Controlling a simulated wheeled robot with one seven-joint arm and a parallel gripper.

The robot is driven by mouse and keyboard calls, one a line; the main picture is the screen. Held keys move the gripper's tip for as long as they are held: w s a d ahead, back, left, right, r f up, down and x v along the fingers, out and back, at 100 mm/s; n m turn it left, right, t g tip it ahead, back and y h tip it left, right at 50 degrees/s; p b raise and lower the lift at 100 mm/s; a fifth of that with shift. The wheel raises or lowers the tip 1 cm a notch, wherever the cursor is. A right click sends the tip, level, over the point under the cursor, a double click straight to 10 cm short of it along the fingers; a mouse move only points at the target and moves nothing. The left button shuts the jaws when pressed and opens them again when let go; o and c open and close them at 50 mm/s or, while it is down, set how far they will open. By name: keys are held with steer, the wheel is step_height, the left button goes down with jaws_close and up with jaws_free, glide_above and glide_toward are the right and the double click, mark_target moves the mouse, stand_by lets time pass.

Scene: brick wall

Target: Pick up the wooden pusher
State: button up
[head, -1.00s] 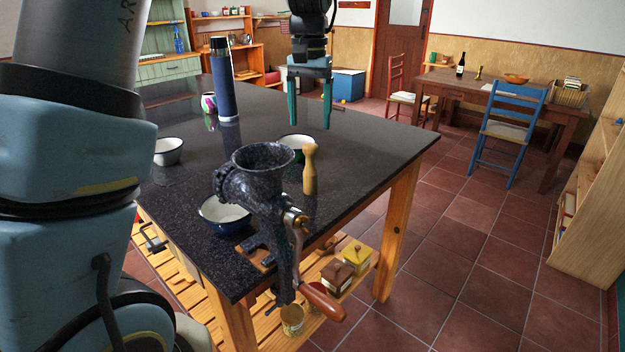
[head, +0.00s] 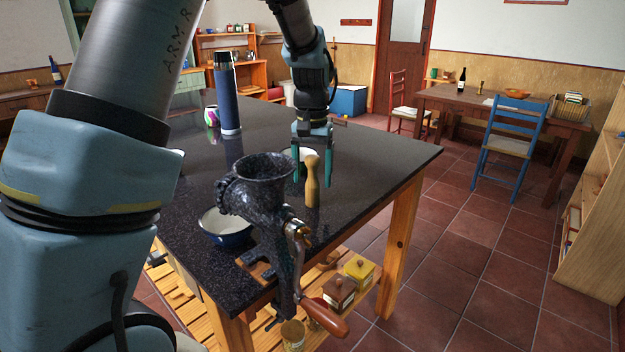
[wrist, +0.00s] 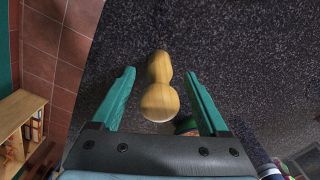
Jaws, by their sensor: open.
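The wooden pusher (head: 312,182) is a pale turned piece with a knob top. It stands upright on the dark speckled table (head: 391,160), just behind and right of the meat grinder (head: 262,190). My gripper (head: 312,182) is open, with green fingers pointing down behind the pusher in the head view. In the wrist view, the pusher (wrist: 159,88) shows between and beyond the open fingertips of my gripper (wrist: 160,75). I cannot tell whether the fingers touch it; nothing is held.
A white and blue bowl (head: 226,228) sits left of the grinder. Another bowl (head: 287,152) stands behind the pusher, partly hidden by my gripper. A blue flask (head: 228,95) stands farther back. The table's right part is clear.

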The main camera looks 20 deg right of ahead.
mark_target(312, 183)
steer(key=shift+f+p, duration=0.3)
steer(key=shift+f, duration=1.2)
jaws_close()
